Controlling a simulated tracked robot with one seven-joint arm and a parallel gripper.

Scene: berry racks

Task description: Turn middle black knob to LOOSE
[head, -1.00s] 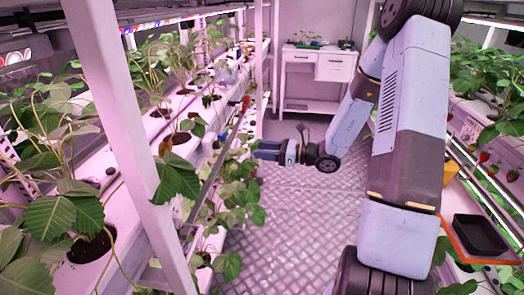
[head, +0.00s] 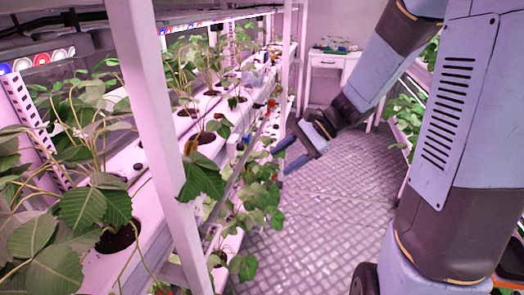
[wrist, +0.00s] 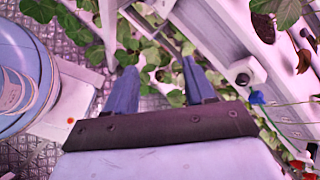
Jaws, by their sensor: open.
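A round black knob (wrist: 242,79) sits on a small white block on the rack in the wrist view, to the right of my gripper's right finger. I cannot tell whether it is the middle knob, and no LOOSE marking is readable. My gripper (wrist: 159,66) is open and empty, its two blue fingers apart with leaves beyond them. In the head view my gripper (head: 281,160) is beside the left rack, above the aisle. It appears apart from the knob. A small dark round piece (head: 138,167) lies on the rack's white trough; I cannot tell if it is a knob.
The left rack's white trough (head: 150,215) holds several strawberry plants, and leaves (head: 200,178) hang past its edge. A white upright post (head: 155,110) stands in front. A blue piece (wrist: 257,97) is near the knob. The metal floor (head: 320,235) of the aisle is clear.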

